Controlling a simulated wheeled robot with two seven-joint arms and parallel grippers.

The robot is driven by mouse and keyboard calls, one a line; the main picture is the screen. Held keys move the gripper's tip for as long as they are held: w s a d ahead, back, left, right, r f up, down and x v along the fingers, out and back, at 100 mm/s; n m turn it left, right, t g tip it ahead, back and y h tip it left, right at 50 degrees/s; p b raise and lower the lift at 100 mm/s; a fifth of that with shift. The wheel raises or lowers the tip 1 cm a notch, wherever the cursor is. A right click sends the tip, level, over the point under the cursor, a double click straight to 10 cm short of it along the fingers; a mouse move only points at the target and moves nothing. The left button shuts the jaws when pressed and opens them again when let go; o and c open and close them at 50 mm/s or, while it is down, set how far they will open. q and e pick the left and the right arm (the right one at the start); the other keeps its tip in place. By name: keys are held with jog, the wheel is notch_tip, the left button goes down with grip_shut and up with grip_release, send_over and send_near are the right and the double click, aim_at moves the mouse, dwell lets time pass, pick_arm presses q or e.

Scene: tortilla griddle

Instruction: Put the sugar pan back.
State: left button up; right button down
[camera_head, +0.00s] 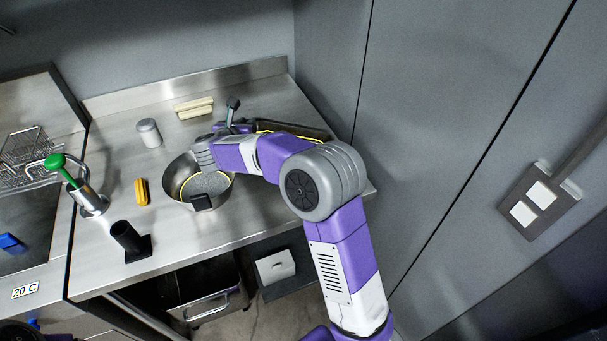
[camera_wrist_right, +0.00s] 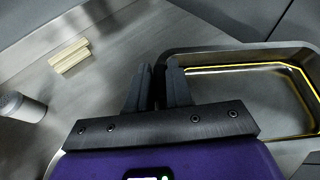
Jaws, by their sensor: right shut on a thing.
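The sugar pan, which I take to be the rectangular steel pan (camera_head: 302,127) with a yellow line inside, is at the back right of the counter, partly behind my right arm. It fills the right of the right wrist view (camera_wrist_right: 235,55). My right gripper (camera_wrist_right: 158,72) is closed at the pan's left end, its dark fingers at the wall; the exact contact is hidden. In the head view the right gripper (camera_head: 244,126) is partly covered by its own wrist. I cannot tell whether the pan is lifted.
A round steel bowl (camera_head: 175,172) stands below my right forearm. Pale blocks (camera_head: 194,106), a grey shaker (camera_head: 148,132), a yellow item (camera_head: 141,191), a black holder (camera_head: 128,238) and a green-topped pump (camera_head: 82,190) stand left. A tall wall panel (camera_head: 345,70) borders the right.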

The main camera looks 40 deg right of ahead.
jog(key=d, duration=0.1)
jog(key=d+m+g+h, duration=0.1)
jog(key=d, duration=0.1)
jog(key=s+d+m+g, duration=0.1)
jog(key=d, duration=0.1)
jog(key=shift+f+h, duration=0.1)
jog(key=shift+h, duration=0.2)
jog(key=shift+s, duration=0.1)
jog(key=shift+s+a+r+n+t, duration=0.1)
jog(key=shift+s+r+n+t, duration=0.1)
jog(key=shift+n+t, duration=0.25)
jog(key=s+a+n+t+y, duration=0.2)
jog(key=n+y, duration=0.1)
jog(key=shift+s+a+n+t, duration=0.15)
jog(key=shift+a+n+t, duration=0.1)
jog(key=shift+a+t, duration=0.1)
jog(key=shift+s+a+f, duration=0.15)
jog(key=shift+s+f, duration=0.05)
jog(key=shift+f, duration=0.15)
jog(key=shift+n+y, duration=0.3)
notch_tip(320, 180, down, 4)
jog(key=shift+a+f+b, duration=0.1)
jog(key=shift+b, duration=0.5)
notch_tip(320, 180, down, 6)
jog(key=shift+r+b, duration=0.15)
jog(key=shift+b, duration=0.65)
